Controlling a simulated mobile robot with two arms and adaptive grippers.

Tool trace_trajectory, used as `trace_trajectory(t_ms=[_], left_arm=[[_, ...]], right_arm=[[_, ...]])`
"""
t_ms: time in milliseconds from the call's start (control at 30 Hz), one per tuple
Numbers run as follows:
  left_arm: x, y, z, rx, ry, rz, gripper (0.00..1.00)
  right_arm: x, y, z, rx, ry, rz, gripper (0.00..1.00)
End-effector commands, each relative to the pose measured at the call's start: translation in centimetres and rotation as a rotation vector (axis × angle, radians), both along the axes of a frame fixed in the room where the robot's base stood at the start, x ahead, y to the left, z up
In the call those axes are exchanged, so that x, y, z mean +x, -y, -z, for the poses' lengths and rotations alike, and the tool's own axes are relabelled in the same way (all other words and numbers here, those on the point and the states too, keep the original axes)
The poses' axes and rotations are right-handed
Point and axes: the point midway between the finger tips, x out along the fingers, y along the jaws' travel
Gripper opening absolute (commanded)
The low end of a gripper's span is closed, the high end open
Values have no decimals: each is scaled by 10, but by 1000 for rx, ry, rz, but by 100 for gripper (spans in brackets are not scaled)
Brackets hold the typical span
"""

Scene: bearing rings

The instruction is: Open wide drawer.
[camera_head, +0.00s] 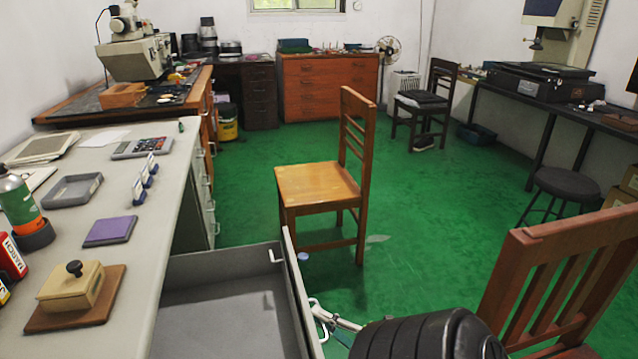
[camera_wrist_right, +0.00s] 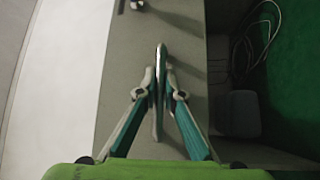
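The wide drawer (camera_head: 222,308) stands pulled out from the right side of the grey desk, with its bare grey inside showing in the head view. Its front panel (camera_head: 295,285) faces right. My right gripper (camera_head: 322,308) is at the outer side of this front. In the right wrist view its two fingers (camera_wrist_right: 161,76) close in on both sides of the thin drawer handle (camera_wrist_right: 159,125), and it appears shut on it. My left gripper is in neither view.
A wooden chair (camera_head: 318,186) stands on the green floor behind the drawer, and another chair (camera_head: 565,270) is at the right. The desk top (camera_head: 160,220) holds a purple pad (camera_head: 110,231), a calculator (camera_head: 142,148) and a stamp block (camera_head: 72,288). Floor between the chairs is mostly clear.

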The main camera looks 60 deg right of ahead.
Motion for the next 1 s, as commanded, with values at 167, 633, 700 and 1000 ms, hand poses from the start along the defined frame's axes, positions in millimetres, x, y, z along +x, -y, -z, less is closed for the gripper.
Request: trace_trajectory(t_ms=[167,633,700,1000], left_arm=[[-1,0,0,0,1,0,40],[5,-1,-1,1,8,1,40],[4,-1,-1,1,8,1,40],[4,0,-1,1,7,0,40]], right_arm=[[0,0,1,0,-1,0,15],[-40,-3,7,2,-5,3,15],[-56,-5,9,2,-5,4,15],[-108,-10,15,0,-2,2,15]])
